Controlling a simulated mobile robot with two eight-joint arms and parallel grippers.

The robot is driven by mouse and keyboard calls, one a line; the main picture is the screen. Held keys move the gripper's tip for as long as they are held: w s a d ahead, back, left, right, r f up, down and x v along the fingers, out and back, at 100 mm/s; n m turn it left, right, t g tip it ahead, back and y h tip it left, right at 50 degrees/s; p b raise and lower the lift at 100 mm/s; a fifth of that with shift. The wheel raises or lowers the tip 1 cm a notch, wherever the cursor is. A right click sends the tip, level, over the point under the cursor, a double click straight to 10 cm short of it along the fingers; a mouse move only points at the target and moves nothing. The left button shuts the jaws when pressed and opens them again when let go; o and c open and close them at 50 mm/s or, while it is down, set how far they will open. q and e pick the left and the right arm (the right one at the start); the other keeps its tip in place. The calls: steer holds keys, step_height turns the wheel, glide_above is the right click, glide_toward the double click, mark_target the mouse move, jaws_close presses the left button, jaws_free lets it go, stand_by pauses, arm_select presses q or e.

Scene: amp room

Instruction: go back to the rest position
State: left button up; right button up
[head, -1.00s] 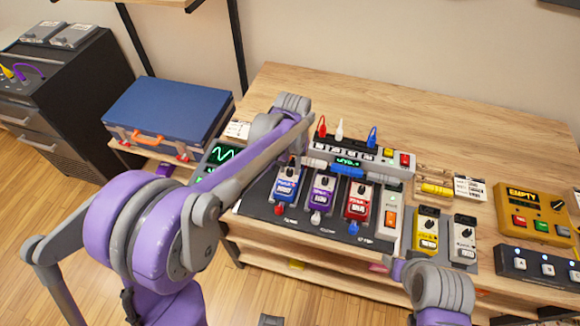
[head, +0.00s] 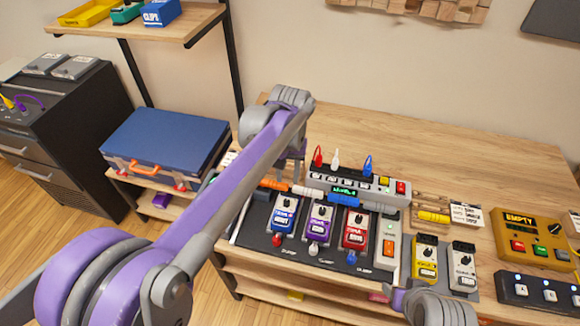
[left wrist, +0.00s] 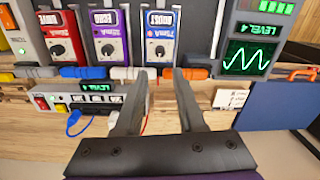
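My left gripper (head: 287,178) hangs over the back left of the black pedalboard (head: 262,218), above the row of coloured plugs. In the left wrist view its two grey fingers (left wrist: 155,75) are apart with nothing clamped between them; white and orange plugs (left wrist: 148,73) lie beyond the tips. Blue (head: 285,213), purple (head: 318,222) and red (head: 355,229) pedals stand on the board. The grey power unit (head: 345,191) with red, white and blue plugs stands behind. My right arm shows only a link at the bottom; its gripper is out of view.
A blue case (head: 165,140) lies on a low shelf at left, beside a dark cabinet (head: 70,130). Yellow (head: 425,258) and white (head: 463,265) pedals and a yellow EMPTY box (head: 535,235) stand at right. The table's back (head: 420,130) is clear.

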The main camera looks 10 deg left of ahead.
arm_select(q)
steer(key=s+a+f+t, duration=0.2)
steer(key=s+f, duration=0.1)
steer(key=s, duration=0.7)
steer(key=s+a+f+m+t, duration=0.1)
steer(key=s+a+f+t, duration=0.2)
steer(key=s, duration=0.8)
steer(key=shift+a+f+t, duration=0.15)
steer(key=shift+t, duration=0.15)
